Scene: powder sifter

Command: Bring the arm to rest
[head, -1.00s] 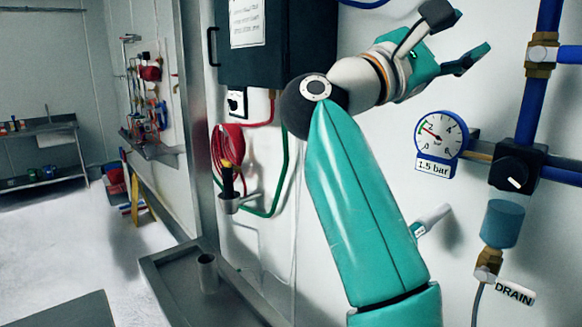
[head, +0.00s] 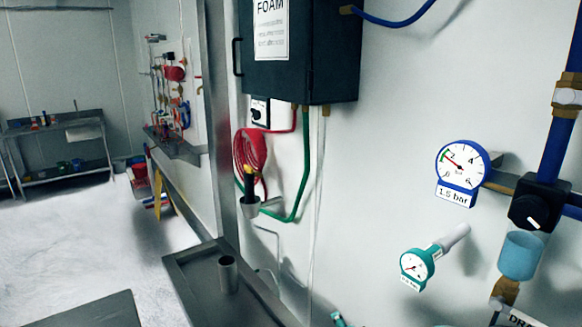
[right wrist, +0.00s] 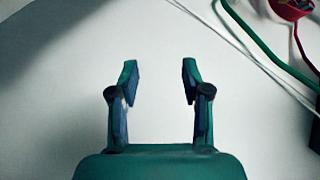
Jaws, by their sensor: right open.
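My right gripper (right wrist: 160,72) is open in the right wrist view. Its two teal and dark fingers stand apart with nothing between them. The white wall (right wrist: 158,30) fills the view beyond them. In the head view only a small teal piece, which looks like part of my arm or gripper, shows at the bottom edge. The rest of that arm is out of the picture. My left gripper is in neither view.
A dark FOAM cabinet (head: 330,50), a coiled red hose (head: 248,155) and a green hose (head: 303,180) are on the wall. A blue-rimmed gauge (head: 462,165), a teal gauge (head: 417,268) and blue pipework (head: 556,145) are at right. A metal tray (head: 192,275) stands below.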

